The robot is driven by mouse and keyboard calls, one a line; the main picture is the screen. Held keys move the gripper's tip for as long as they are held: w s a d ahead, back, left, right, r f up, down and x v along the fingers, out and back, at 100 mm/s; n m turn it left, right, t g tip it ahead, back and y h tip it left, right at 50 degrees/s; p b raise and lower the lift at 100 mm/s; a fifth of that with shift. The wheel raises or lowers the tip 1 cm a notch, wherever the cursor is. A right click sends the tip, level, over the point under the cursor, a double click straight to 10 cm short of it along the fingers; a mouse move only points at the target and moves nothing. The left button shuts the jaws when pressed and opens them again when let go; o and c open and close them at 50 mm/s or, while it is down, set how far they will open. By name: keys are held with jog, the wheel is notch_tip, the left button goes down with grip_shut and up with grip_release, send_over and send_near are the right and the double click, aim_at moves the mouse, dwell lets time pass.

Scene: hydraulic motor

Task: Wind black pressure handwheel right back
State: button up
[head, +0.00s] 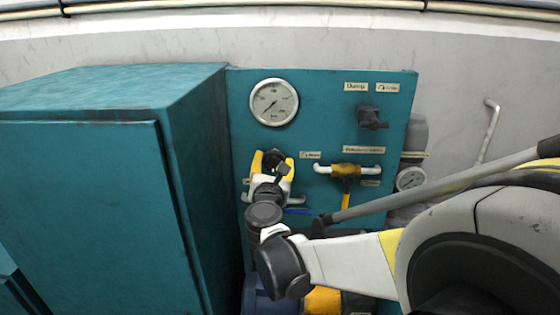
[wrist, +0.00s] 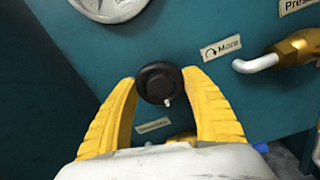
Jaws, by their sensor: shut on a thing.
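The black handwheel (wrist: 160,82) is a round knob on the teal panel, with a small white mark at its lower edge, slightly right of centre. My gripper (wrist: 161,86) has its yellow fingers on the left and right of the handwheel, shut on it. In the head view the handwheel (head: 273,155) shows between the yellow fingers of my gripper (head: 273,161), below the large gauge; my wrist partly hides it. A label (wrist: 221,48) with a curved arrow and "More" is to the right of the handwheel.
The large pressure gauge (head: 274,102) is above the handwheel. A yellow-handled valve (head: 347,172) with white pipe ends is to the right. Another black knob (head: 372,117) is at the panel's upper right. A teal cabinet (head: 90,200) stands close on the left.

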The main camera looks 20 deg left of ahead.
jog(key=shift+n, duration=0.3)
dwell(0.4)
jog(key=o, duration=1.2)
jog(key=v, duration=1.2)
